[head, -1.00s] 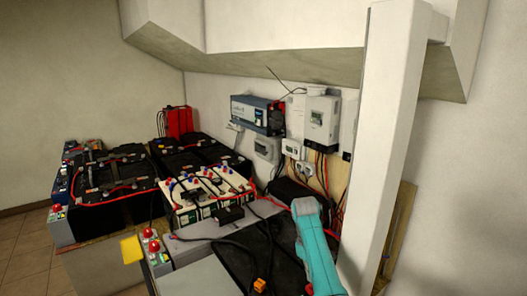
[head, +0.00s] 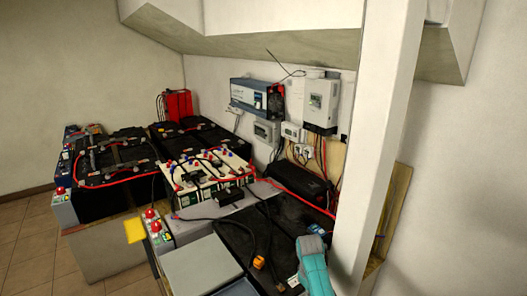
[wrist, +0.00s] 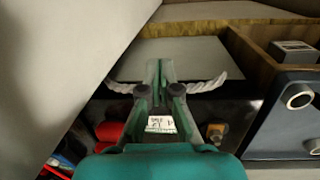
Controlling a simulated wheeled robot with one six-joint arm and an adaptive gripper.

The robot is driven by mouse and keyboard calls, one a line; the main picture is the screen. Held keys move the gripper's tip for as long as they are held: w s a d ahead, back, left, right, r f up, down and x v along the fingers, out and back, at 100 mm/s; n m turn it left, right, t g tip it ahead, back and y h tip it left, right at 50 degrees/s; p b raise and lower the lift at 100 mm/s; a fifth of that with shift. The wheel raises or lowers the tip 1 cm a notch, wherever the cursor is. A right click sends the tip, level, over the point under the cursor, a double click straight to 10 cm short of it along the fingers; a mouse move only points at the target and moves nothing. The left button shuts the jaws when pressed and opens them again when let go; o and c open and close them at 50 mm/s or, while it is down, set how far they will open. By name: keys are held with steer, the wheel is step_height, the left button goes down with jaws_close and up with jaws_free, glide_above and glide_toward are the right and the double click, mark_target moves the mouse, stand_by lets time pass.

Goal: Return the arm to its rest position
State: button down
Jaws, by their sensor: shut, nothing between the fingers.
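My gripper (wrist: 159,75) shows in the wrist view with its two green fingers together at the tips. It is shut and holds nothing. Part of my teal arm (head: 314,268) shows at the lower edge of the head view, beside a white post. The gripper's fingers cannot be made out in the head view.
The white post (head: 381,150) stands close to my arm. Batteries (head: 203,170) and cables fill the bench at left and centre. Wall units (head: 322,103) hang behind. In the wrist view, a pale panel (wrist: 190,58) and wooden edge (wrist: 250,52) lie beyond the fingers.

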steer(key=s+f+t, duration=0.2)
steer(key=s+f, duration=0.6)
steer(key=f, duration=0.3)
steer(key=s+d+f+m+t, duration=0.1)
steer(key=s+f+t, duration=0.15)
steer(key=s, duration=0.55)
steer(key=s+d+f+m+t, duration=0.1)
steer(key=s+f, duration=0.3)
steer(key=s, duration=0.4)
steer(key=s+r+m+t, duration=0.15)
steer(key=s+r, duration=0.25)
steer(key=s, duration=0.4)
steer(key=s+r+t+y, duration=0.15)
steer(key=s+r, duration=0.25)
steer(key=s, duration=0.4)
steer(key=s+r+m+t, duration=0.1)
steer(key=s+r+t, duration=0.2)
steer(key=s+r, duration=0.3)
steer(key=s+r+m+t, duration=0.1)
steer(key=s+r, duration=0.4)
steer(key=r, duration=0.5)
steer(key=s+r+m+t, duration=0.1)
steer(key=s+r+t, duration=0.1)
steer(key=s+r, duration=0.4)
step_height(320, 180, up, 4)
steer(key=shift+s+f, duration=0.15)
steer(key=shift+s, duration=0.05)
steer(key=shift+w+d, duration=0.1)
